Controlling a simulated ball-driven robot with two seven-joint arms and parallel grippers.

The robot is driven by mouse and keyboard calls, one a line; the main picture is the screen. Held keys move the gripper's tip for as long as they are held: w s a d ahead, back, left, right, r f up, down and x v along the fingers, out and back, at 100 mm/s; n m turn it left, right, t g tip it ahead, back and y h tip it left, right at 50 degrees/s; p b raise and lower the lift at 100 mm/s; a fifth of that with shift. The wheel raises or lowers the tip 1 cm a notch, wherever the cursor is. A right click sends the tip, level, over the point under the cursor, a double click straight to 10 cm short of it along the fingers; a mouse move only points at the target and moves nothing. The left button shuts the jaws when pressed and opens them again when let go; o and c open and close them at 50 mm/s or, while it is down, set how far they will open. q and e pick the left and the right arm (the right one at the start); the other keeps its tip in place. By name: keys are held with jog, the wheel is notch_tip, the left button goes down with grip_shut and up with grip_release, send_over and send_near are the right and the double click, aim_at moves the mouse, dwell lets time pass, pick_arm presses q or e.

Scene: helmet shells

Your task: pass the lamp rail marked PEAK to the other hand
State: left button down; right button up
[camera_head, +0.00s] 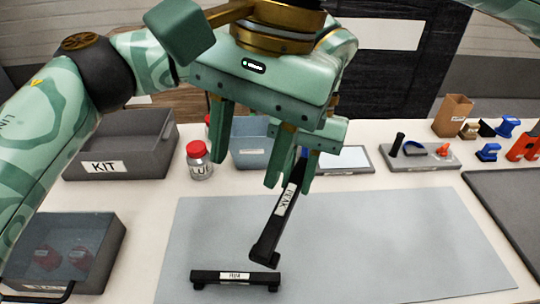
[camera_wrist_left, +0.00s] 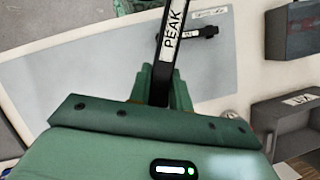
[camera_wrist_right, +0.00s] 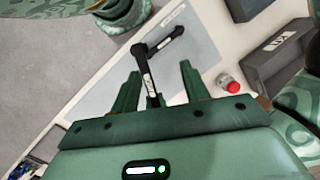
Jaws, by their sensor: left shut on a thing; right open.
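The lamp rail marked PEAK (camera_head: 288,200) is a black bar with a white label and a bracket foot at its low end. It hangs tilted above the grey mat (camera_head: 380,240). My left gripper (camera_head: 289,185) is shut on its upper end; in the left wrist view the rail (camera_wrist_left: 170,45) stands out from between the fingers (camera_wrist_left: 162,72). My right gripper (camera_head: 250,152) is open just left of it. In the right wrist view its fingers (camera_wrist_right: 160,72) are spread with the rail (camera_wrist_right: 146,72) seen between them; contact cannot be told.
A second black rail (camera_head: 236,277) lies on the mat, its label unclear. A KIT bin (camera_head: 120,145), a red-lidded jar (camera_head: 199,161) and a blue bin (camera_head: 250,157) stand behind. A lidded box (camera_head: 95,245) is front left. A parts tray (camera_head: 420,161) is back right. The mat's right side is clear.

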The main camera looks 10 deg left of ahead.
aim_at(270, 222)
jog(key=f, duration=0.4)
jog(key=d+f+t+h, duration=0.1)
jog(key=f, duration=0.4)
jog(key=w+d+f+h, duration=0.1)
jog(key=f, duration=0.4)
jog(key=shift+t, duration=0.4)
grip_shut()
pick_arm(q)
jog(key=c, duration=1.2)
grip_release()
